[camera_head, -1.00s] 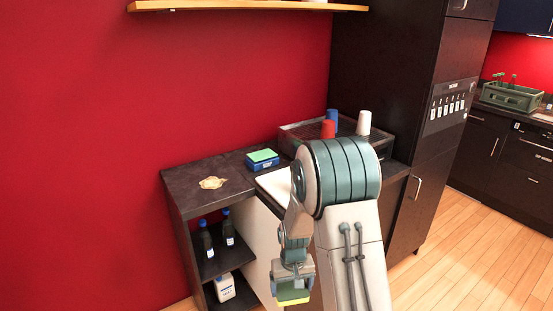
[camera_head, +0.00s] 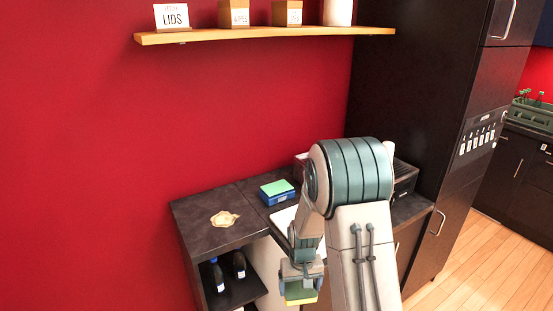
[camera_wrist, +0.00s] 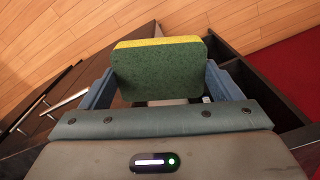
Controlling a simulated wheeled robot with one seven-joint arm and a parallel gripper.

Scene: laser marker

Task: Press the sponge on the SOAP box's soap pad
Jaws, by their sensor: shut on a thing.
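My gripper (camera_head: 299,290) is shut on the sponge (camera_head: 301,299), in front of the counter in the head view. In the wrist view the sponge (camera_wrist: 158,72) shows a dark green face and a yellow edge, held between my gripper's two blue-grey fingers (camera_wrist: 160,88). A blue box with a green pad on top (camera_head: 277,191) stands on the counter, up and left of my gripper and apart from it. I take it for the SOAP box, but its lettering cannot be read.
A pale, irregular patch (camera_head: 225,219) lies on the dark counter (camera_head: 203,236) left of the box. Dark bottles (camera_head: 239,265) stand on the shelf below. A wooden wall shelf (camera_head: 270,36) holds a LIDS sign (camera_head: 172,17) and boxes. A dark rack (camera_head: 405,178) is partly hidden behind my arm.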

